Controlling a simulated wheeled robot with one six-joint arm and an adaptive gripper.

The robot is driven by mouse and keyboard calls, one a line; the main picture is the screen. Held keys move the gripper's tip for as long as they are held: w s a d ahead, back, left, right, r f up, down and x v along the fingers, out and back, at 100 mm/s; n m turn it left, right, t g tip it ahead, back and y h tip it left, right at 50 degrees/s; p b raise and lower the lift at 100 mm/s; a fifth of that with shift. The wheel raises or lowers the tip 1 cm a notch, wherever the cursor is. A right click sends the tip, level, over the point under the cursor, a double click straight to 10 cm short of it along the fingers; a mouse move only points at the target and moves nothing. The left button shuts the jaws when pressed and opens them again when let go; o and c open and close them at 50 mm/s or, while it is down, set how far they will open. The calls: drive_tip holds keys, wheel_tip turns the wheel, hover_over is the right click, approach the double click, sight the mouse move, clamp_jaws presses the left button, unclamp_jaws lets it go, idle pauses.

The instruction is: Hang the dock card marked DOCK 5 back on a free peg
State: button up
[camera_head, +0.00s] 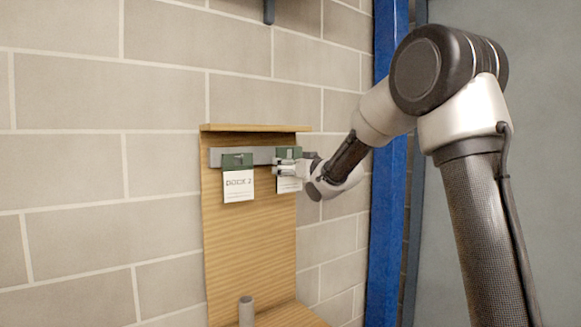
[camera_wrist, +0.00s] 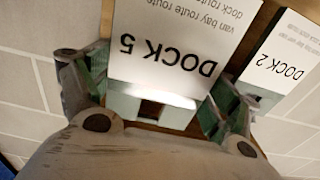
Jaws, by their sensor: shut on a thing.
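The DOCK 5 card (camera_wrist: 178,28) is white with a green top part, and it shows upside down in the wrist view. My gripper (camera_head: 286,168) is shut on its green top, one finger at each side. In the head view the DOCK 5 card (camera_head: 289,185) hangs upright in front of the right part of a grey rail (camera_head: 262,156), partly hidden by my gripper. A dark slot shows in its green top; I cannot tell whether a peg is through it. The DOCK 2 card (camera_head: 238,186) hangs on the rail just to the left.
The rail is fixed to a wooden board (camera_head: 250,240) with a top ledge (camera_head: 255,127) and a bottom shelf. A grey cylinder (camera_head: 246,311) stands low in front of the board. A blue post (camera_head: 388,215) rises to the right, behind my arm.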

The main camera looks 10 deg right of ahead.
drive_tip(key=shift+x, duration=0.9)
drive_tip(key=shift+w, duration=0.1)
drive_tip(key=shift+x, duration=0.8)
drive_tip(key=shift+w+a+f, duration=0.2)
drive_tip(key=shift+w+f, duration=0.15)
drive_tip(key=shift+w, duration=0.05)
idle(0.4)
drive_tip(key=shift+f, duration=0.2)
idle(0.6)
drive_tip(key=shift+f, duration=0.3)
idle(0.6)
drive_tip(key=o, duration=0.8)
